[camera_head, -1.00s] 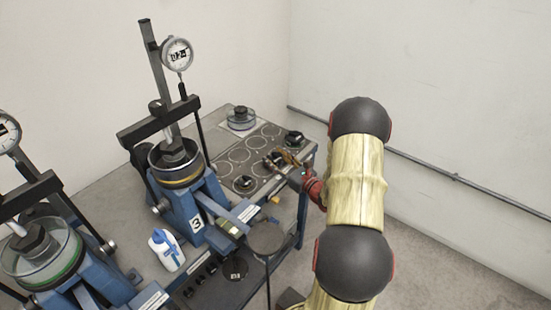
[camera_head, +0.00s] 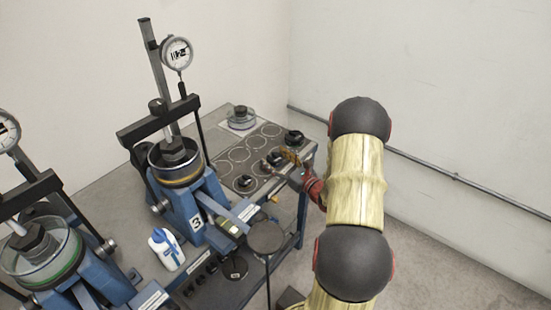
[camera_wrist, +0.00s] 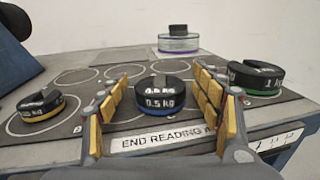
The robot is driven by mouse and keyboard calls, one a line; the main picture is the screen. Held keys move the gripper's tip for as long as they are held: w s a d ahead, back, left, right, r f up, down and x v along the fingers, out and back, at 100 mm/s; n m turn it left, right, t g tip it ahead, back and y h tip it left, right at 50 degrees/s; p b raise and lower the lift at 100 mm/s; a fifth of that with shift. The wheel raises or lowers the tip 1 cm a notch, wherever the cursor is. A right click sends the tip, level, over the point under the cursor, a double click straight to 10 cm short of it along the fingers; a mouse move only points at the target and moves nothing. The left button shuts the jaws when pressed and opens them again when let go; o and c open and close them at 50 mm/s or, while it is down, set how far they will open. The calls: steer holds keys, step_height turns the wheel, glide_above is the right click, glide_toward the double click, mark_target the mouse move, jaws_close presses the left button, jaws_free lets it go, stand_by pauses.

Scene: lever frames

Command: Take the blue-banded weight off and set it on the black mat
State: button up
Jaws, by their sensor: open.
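The blue-banded weight (camera_wrist: 160,98), a black slotted disc marked 0.5 kg, rests upright on the black mat (camera_wrist: 110,73) near its front edge in the wrist view. My gripper (camera_wrist: 163,84) is open, with one yellow-padded finger on each side of the weight and a visible gap to both. In the head view my gripper (camera_head: 288,157) is low over the mat's right edge, with a dark weight just left of it. The mat (camera_head: 224,168) has several outlined circles.
A yellow-banded weight (camera_wrist: 40,108) stands left and a green-banded 1 kg weight (camera_wrist: 257,79) right on the mat. A purple-banded clear container (camera_wrist: 178,44) stands behind. Lever frame number 3 (camera_head: 186,205), a round pan (camera_head: 266,237) and a bottle (camera_head: 166,249) are leftward or nearer.

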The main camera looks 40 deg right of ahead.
steer(key=shift+s, duration=0.1)
steer(key=s, duration=1.1)
steer(key=shift+s+a, duration=0.3)
steer(key=shift+s, duration=0.1)
